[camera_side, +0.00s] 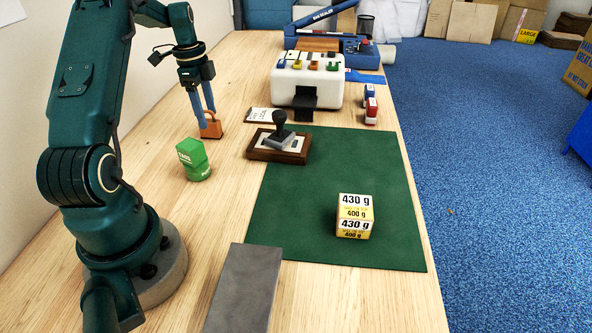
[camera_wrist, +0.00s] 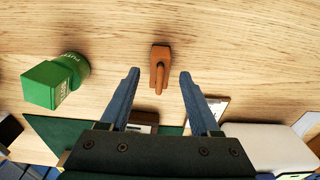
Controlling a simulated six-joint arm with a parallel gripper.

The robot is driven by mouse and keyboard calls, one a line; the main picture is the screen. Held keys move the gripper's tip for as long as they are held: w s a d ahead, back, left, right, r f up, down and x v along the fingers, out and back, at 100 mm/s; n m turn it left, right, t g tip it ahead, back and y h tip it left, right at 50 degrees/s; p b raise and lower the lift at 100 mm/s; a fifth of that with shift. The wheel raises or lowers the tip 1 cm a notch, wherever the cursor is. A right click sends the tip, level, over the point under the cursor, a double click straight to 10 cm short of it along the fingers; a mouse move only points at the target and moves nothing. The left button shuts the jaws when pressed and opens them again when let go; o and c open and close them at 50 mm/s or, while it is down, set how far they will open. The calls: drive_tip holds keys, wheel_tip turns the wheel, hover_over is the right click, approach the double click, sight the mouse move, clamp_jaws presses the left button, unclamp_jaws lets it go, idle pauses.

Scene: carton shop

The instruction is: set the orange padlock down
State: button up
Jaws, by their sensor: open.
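The orange padlock (camera_side: 211,130) rests on the wooden table, left of the white device and beyond the green tub. In the wrist view the padlock (camera_wrist: 160,68) lies between and just past the tips of my blue fingers, with clear gaps on both sides. My gripper (camera_side: 202,110) is open and points down at the padlock. The gripper (camera_wrist: 160,85) holds nothing in the wrist view. In the side view the fingers overlap the padlock's shackle, so contact is hard to tell there.
A green tub (camera_side: 194,159) stands nearer the arm. A stamp on a wooden base (camera_side: 278,145) sits by the green mat (camera_side: 385,170), which carries stacked yellow-and-white boxes (camera_side: 354,216). A white device (camera_side: 306,80) and a small card (camera_side: 262,115) are right of the padlock.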

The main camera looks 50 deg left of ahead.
drive_tip(key=r, duration=0.7)
drive_tip(key=shift+s+a+r, duration=0.15)
drive_tip(key=shift+a+r, duration=0.05)
drive_tip(key=shift+d+r, duration=0.1)
drive_tip(key=shift+r, duration=0.35)
drive_tip(key=w+d+r+n+t+y, duration=0.1)
drive_tip(key=d+r+n, duration=0.15)
drive_tip(key=d, duration=0.55)
drive_tip(key=w+d+r+n+t, duration=0.1)
drive_tip(key=d+r, duration=0.3)
drive_tip(key=d, duration=0.5)
drive_tip(key=s+d+f+n+t, duration=0.3)
drive_tip(key=s+d+n, duration=0.2)
drive_tip(key=s+d, duration=0.6)
drive_tip(key=d, duration=0.3)
drive_tip(key=shift+d+f, duration=0.2)
drive_tip(key=shift+s+n, duration=0.1)
drive_tip(key=shift+n, duration=0.15)
